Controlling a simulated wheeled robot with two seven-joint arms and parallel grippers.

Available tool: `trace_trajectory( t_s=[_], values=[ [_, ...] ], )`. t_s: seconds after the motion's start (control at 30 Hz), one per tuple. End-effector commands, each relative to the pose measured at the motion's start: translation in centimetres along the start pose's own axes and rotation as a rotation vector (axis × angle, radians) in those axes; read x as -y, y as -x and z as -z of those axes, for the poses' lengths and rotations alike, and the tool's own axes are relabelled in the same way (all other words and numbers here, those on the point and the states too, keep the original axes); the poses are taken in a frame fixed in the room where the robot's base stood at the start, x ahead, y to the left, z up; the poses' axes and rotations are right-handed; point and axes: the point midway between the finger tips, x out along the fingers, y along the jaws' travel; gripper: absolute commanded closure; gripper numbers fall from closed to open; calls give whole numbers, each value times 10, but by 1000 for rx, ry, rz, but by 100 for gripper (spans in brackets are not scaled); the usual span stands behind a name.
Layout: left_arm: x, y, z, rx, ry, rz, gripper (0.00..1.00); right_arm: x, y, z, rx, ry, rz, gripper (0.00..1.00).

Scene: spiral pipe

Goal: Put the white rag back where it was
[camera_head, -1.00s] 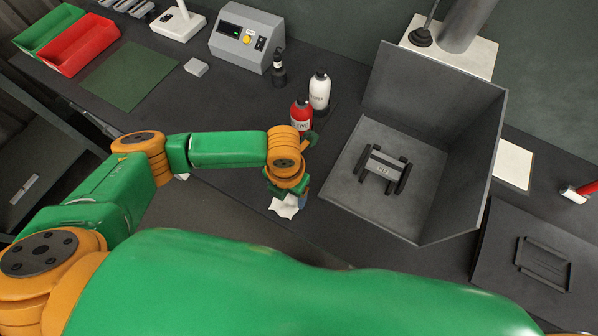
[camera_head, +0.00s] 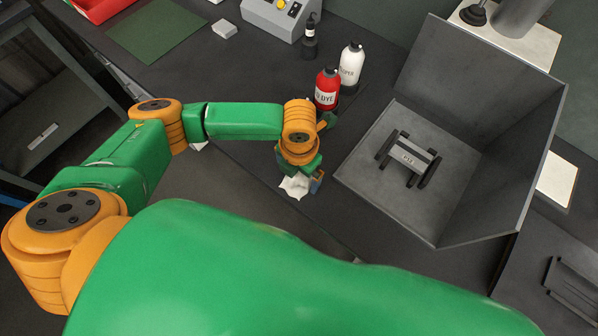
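The white rag (camera_head: 293,187) is crumpled and hangs at the tip of my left gripper (camera_head: 303,180), near the front edge of the dark bench. The gripper points down and appears shut on the rag; its fingers are mostly hidden by the wrist and the cloth. A red dye bottle (camera_head: 326,91) stands just behind the gripper, with a white bottle (camera_head: 350,66) beside it. My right gripper is not in view.
A black bottle (camera_head: 310,42) and a control box (camera_head: 272,15) are at the back. A green mat (camera_head: 158,30) lies back left.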

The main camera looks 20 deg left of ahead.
Motion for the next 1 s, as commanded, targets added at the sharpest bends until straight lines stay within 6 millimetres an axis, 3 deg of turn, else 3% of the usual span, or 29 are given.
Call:
trace_trajectory(
  t_s=[0.13,0.23,0.5,0.6,0.73,1.0],
  values=[
    [0,3,0,1,0,0,0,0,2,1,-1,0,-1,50],
    [0,16,-2,5,1,1,0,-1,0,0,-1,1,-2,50],
    [0,91,-2,6,0,0,0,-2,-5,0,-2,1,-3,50],
    [0,110,-1,4,1,0,0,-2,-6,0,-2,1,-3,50],
    [0,122,-1,1,1,0,0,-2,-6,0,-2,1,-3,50],
    [0,123,0,-1,1,1,0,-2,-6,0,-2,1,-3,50]
  ],
)
